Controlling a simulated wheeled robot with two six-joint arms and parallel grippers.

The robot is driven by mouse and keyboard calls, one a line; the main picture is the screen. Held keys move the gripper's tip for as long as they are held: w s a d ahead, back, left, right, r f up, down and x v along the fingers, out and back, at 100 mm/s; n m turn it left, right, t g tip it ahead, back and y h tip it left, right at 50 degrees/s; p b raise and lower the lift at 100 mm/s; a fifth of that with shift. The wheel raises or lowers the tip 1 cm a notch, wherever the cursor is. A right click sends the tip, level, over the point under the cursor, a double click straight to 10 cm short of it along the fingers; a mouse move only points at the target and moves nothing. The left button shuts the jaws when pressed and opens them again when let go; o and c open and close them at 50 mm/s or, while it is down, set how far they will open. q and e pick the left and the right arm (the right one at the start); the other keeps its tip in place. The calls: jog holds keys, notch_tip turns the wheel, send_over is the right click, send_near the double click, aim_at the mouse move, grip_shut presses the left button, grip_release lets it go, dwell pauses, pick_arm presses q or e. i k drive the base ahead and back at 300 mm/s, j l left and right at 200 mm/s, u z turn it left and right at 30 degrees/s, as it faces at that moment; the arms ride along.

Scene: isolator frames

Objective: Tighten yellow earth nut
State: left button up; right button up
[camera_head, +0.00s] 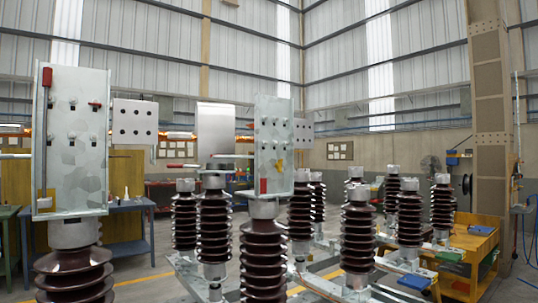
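A small yellow part (265,170), which looks like the yellow earth nut, shows low on the grey metal plate of the middle isolator (274,145). It is too small to tell whether it is tight or loose. A red part (263,186) sits below it on the same plate. A nearer isolator plate (78,135) stands at the left, with several bolts, a red handle bar on its left edge and a small red part at its upper right. Neither of my grippers is in view.
Brown ribbed insulators (264,260) stand in rows on grey steel frames (330,288). Blue workbenches (128,207) stand behind at the left. A yellow wooden bench (470,245) stands at the right near a column (490,120). Some floor shows between the left and middle isolators.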

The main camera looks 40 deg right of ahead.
aim_at(278, 166)
jog(key=z, duration=1.25)
